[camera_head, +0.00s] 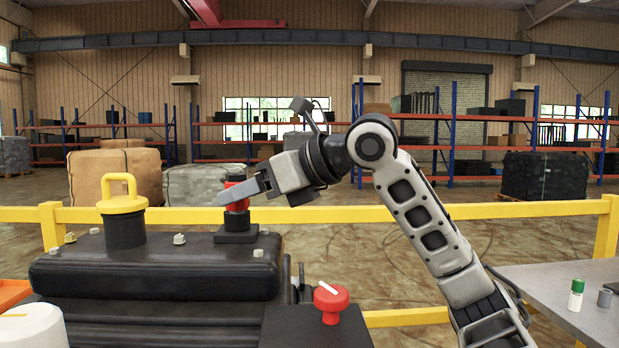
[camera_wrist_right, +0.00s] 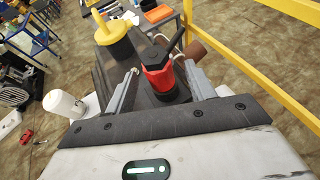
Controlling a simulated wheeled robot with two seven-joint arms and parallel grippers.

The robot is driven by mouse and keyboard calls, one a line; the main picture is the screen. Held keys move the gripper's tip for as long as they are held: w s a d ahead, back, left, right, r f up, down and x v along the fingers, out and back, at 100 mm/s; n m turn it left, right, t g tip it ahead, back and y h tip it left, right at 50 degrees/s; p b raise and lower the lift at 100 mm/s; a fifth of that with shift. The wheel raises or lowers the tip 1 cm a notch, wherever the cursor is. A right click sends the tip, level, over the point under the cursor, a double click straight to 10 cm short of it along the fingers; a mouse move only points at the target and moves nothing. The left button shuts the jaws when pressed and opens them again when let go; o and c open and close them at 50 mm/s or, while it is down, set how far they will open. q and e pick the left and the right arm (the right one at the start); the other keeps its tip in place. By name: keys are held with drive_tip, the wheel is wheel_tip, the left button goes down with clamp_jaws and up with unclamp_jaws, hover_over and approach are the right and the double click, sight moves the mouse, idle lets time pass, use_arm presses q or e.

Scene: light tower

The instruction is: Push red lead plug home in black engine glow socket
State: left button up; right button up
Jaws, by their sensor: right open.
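The red lead plug (camera_head: 237,206) stands upright on the black glow socket (camera_head: 236,235) on top of the black engine (camera_head: 150,272). I cannot tell how deep it sits. My right gripper (camera_head: 232,194) reaches in from the right at plug height, its finger crossing in front of the plug. In the right wrist view the plug (camera_wrist_right: 159,82) shows between the two spread fingers of my right gripper (camera_wrist_right: 161,68), with a gap on each side. A dark part caps the plug there. The socket is partly hidden behind the plug in that view. My left gripper is not in view.
A yellow-handled black cap (camera_head: 124,228) stands left of the socket. A red knob (camera_head: 331,300) with a white mark sits on a black box in front. A yellow rail (camera_head: 400,212) runs behind the engine. A grey table (camera_head: 545,283) at right holds a green-and-white bottle (camera_head: 576,294).

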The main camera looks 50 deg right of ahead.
drive_tip(key=b+v, duration=0.2)
drive_tip(key=v, duration=0.9)
drive_tip(key=shift+s, duration=0.2)
drive_tip(key=shift+r, duration=0.15)
